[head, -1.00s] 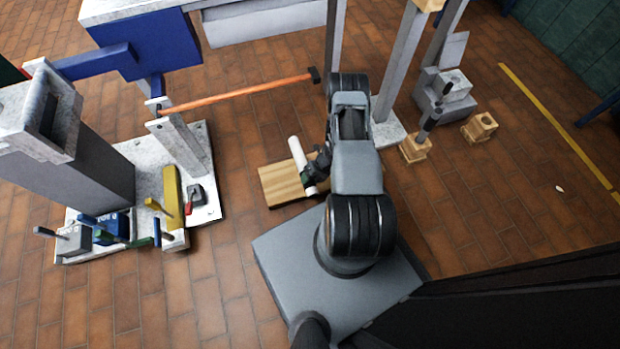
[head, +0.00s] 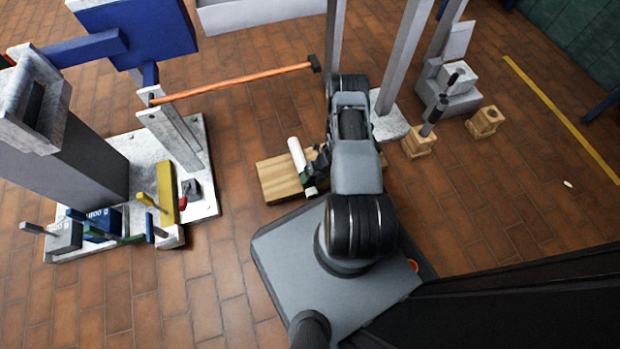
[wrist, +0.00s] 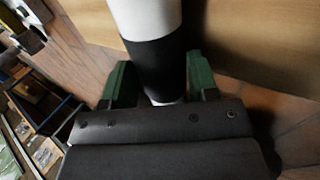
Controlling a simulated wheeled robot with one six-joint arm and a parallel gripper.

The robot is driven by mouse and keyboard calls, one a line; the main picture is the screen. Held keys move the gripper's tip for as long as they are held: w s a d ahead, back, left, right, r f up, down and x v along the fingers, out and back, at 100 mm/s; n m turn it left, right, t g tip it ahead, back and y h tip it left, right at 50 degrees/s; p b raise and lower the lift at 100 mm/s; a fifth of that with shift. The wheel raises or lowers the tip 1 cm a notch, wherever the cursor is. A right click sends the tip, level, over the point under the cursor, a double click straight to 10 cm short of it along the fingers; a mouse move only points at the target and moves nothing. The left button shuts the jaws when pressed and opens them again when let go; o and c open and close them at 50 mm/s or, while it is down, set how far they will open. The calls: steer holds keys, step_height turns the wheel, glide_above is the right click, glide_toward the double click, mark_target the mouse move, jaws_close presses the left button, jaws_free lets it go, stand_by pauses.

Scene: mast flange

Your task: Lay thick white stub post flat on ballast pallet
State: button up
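The thick white stub post (head: 297,153) is a white cylinder with a dark band, seen over the wooden ballast pallet (head: 275,182). My gripper (head: 313,171) is at the post's right side in the head view. In the wrist view the post (wrist: 147,15) runs between the two green fingers (wrist: 161,84), which sit close against both sides of its dark band. The gripper looks shut on it. The pallet's planks (wrist: 250,40) show behind the post, with a dark shadow to its right. I cannot tell whether the post touches the pallet. My arm hides the pallet's right part.
An orange bar (head: 235,80) with a dark head spans behind the pallet. A stand with a grey column (head: 70,140) and coloured handles is at left. Wooden blocks (head: 418,143) and upright posts stand at right. Brick floor (head: 215,270) is clear in front left.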

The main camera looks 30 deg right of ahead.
steer(key=o, duration=0.4)
steer(key=shift+o, duration=0.2)
steer(key=p+v, duration=0.5)
steer(key=v, duration=0.9)
steer(key=shift+p, duration=0.4)
steer(key=shift+f, duration=0.15)
